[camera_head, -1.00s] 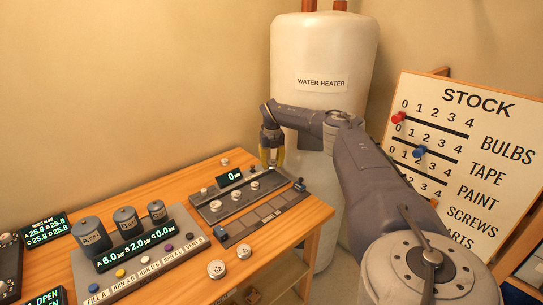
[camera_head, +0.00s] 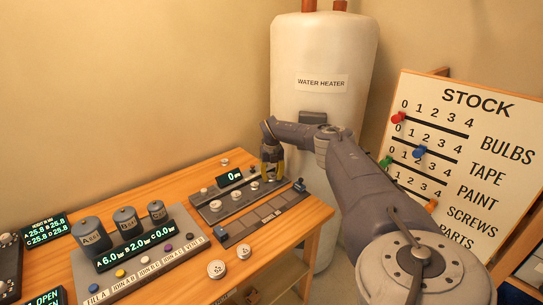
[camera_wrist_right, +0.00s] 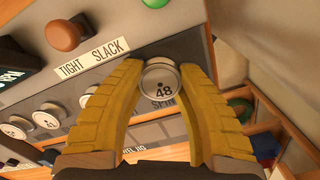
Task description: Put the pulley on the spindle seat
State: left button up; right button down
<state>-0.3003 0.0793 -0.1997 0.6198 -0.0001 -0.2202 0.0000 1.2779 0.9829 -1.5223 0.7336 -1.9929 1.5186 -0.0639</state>
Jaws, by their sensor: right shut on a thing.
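My right gripper (camera_head: 271,178) reaches down over the right end of the dark grey device on the table. In the right wrist view its yellow fingers (camera_wrist_right: 160,72) are shut on a pale round pulley (camera_wrist_right: 160,80) marked 48. A partly hidden label beginning "SPI" (camera_wrist_right: 163,103) shows on the dark plate just beside the pulley. The spindle seat itself is hidden, and I cannot tell whether the pulley touches it. My left gripper is not in view.
Other pulleys (camera_wrist_right: 45,117) stand on the device left of the fingers. A brown knob (camera_wrist_right: 65,36) is near the "TIGHT SLACK" label (camera_wrist_right: 92,58). Loose discs (camera_head: 216,268) lie at the table's front. A water heater (camera_head: 322,60) stands behind, a stock board (camera_head: 455,150) at right.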

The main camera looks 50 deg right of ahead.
aim_at(272, 176)
jog(key=shift+f, duration=0.1)
jog(key=c, duration=1.2)
grip_release()
jog(key=shift+c, duration=0.2)
notch_tip(272, 176, up, 12)
jog(key=shift+s+a, duration=0.15)
jog(key=shift+s, duration=0.1)
